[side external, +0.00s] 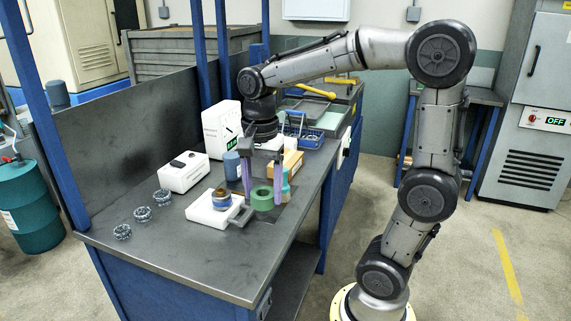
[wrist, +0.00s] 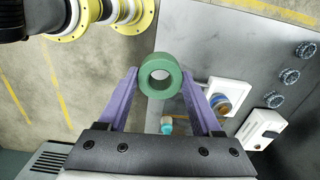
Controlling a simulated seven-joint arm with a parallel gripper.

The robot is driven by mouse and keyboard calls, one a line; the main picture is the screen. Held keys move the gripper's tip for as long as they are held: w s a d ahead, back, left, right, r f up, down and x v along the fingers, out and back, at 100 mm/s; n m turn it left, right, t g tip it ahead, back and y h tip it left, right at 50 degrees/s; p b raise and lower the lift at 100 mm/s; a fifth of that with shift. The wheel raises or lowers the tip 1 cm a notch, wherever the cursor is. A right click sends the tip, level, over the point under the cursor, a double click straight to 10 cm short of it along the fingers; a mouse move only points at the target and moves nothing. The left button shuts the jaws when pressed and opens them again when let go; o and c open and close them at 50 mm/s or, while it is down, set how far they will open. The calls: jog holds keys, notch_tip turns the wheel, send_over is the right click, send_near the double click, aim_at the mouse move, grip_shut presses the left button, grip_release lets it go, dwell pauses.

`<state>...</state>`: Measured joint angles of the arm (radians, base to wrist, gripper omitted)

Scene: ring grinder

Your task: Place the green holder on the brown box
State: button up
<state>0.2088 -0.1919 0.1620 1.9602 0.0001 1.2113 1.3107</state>
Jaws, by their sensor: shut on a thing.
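The green holder (side external: 263,199) is a thick ring, low over the front part of the workbench. My gripper (side external: 263,200) points down with its purple fingers on either side of the ring, shut on it. In the wrist view the green holder (wrist: 146,83) sits between the fingertips (wrist: 160,75), its hole facing the camera. I cannot tell whether it touches the bench. The brown box (side external: 293,161) stands on the bench just behind my gripper, partly hidden by it. I cannot make out the box in the wrist view.
A white device (side external: 205,214) carrying a blue and brown roll (side external: 222,199) is left of my gripper. A teal-and-white bottle (side external: 285,186) stands close to the right finger. Several small metal rings (side external: 142,214), a white box (side external: 184,173) and a blue basket (side external: 301,137) are on the bench.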

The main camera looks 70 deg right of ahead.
jog(key=w+d+r+m, duration=0.1)
jog(key=w+d+m, duration=0.1)
jog(key=d, duration=0.9)
jog(key=w+d+r+m, duration=0.1)
jog(key=w+d, duration=0.2)
jog(key=d, duration=0.8)
jog(key=m, duration=0.2)
send_over(288, 167)
jog(key=f, duration=1.2)
jog(key=shift+s+a+f, duration=0.15)
jog(key=shift+a+f, duration=0.05)
jog(key=shift+f, duration=0.1)
jog(key=shift+d+f, duration=0.1)
jog(key=shift+f, duration=1.6)
jog(key=shift+f, duration=0.15)
jog(key=o, duration=1.4)
